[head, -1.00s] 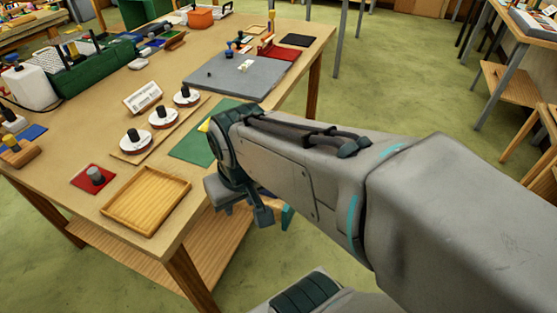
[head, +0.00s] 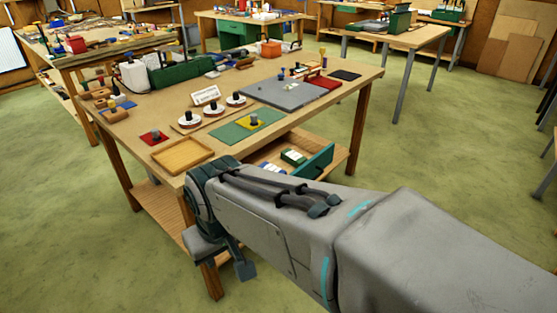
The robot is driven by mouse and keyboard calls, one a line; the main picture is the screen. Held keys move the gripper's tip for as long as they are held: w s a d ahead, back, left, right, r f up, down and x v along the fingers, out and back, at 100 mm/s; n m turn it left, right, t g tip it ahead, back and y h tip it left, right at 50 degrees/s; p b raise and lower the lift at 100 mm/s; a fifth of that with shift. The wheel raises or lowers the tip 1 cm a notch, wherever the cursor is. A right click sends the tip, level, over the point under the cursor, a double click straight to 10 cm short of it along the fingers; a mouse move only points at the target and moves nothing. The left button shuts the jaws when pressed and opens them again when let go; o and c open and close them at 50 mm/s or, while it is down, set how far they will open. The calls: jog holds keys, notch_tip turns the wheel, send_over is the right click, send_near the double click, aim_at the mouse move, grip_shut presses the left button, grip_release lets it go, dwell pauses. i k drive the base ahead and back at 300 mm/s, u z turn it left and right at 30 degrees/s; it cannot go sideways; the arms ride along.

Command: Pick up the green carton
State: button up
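A green carton (head: 293,157) with a pale top lies in an open drawer under the right part of the near workbench's top. The drawer's teal front (head: 313,163) stands to its right, and a blue and white carton (head: 270,168) lies to its left. My arm hides part of the drawer's near side. My gripper (head: 222,257) hangs in front of the bench's near corner, left of and lower in the picture than the green carton. Its two fingers are apart and nothing shows between them.
The workbench (head: 222,136) carries a yellow wooden tray (head: 182,154), a green mat (head: 228,134) with a yellow piece, and a grey board (head: 290,93). Its front leg (head: 210,278) stands close behind my gripper. The green floor (head: 440,150) to the right is clear.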

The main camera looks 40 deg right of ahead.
aim_at(292, 158)
jog(key=z, duration=0.85)
jog(key=i, duration=0.85)
jog(key=z, duration=0.8)
